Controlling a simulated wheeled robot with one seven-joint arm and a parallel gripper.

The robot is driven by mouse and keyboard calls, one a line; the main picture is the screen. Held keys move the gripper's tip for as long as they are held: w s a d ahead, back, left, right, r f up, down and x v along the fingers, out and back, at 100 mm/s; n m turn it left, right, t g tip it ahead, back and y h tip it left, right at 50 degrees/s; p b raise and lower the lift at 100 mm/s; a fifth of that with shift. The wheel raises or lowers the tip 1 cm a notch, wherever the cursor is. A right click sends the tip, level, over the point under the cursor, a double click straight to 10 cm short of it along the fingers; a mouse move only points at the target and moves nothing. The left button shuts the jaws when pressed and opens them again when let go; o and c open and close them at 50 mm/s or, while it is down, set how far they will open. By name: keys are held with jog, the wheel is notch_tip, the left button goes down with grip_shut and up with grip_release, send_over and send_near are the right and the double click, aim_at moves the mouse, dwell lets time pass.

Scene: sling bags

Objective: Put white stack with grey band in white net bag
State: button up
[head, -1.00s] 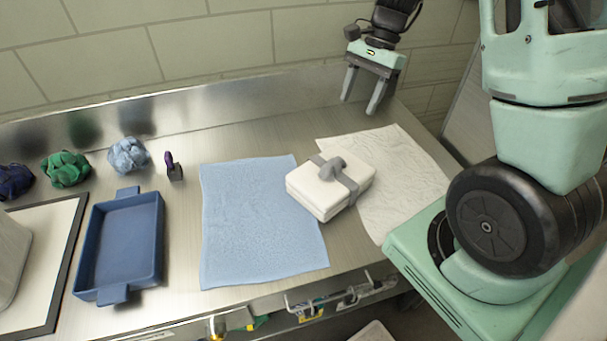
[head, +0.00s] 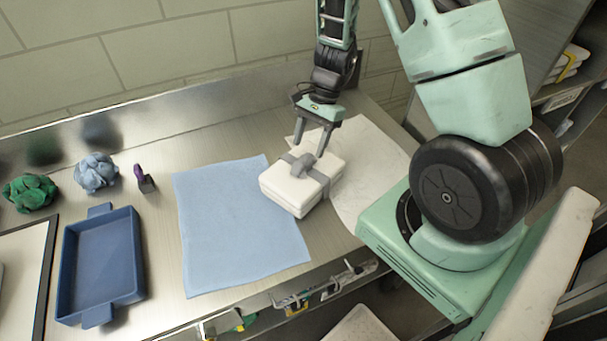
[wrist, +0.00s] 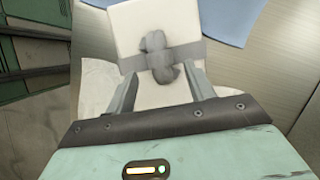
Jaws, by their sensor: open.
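The white stack (head: 290,194) is a block bound with a grey band (head: 320,178) and topped by a grey knot (head: 301,164). It rests where a blue cloth and a white cloth meet. My gripper (head: 309,146) is open and points down just above the knot. In the wrist view, the fingers of my gripper (wrist: 160,76) lie on either side of the grey knot (wrist: 155,58), over the white stack (wrist: 138,22). I cannot tell whether they touch it. No white net bag can be made out in any view.
The blue cloth (head: 230,230) lies left of the stack, and the white cloth (head: 375,155) lies under its right side. A blue tray (head: 100,255), a purple-handled tool (head: 145,182), and light blue (head: 96,172) and green (head: 29,192) bundles are further left.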

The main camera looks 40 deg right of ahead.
aim_at(305, 157)
jog(key=shift+p+x, duration=0.45)
jog(key=shift+x, duration=1.7)
jog(key=shift+s+a, duration=0.1)
jog(key=shift+a, duration=0.05)
grip_shut()
jog(key=shift+r, duration=0.1)
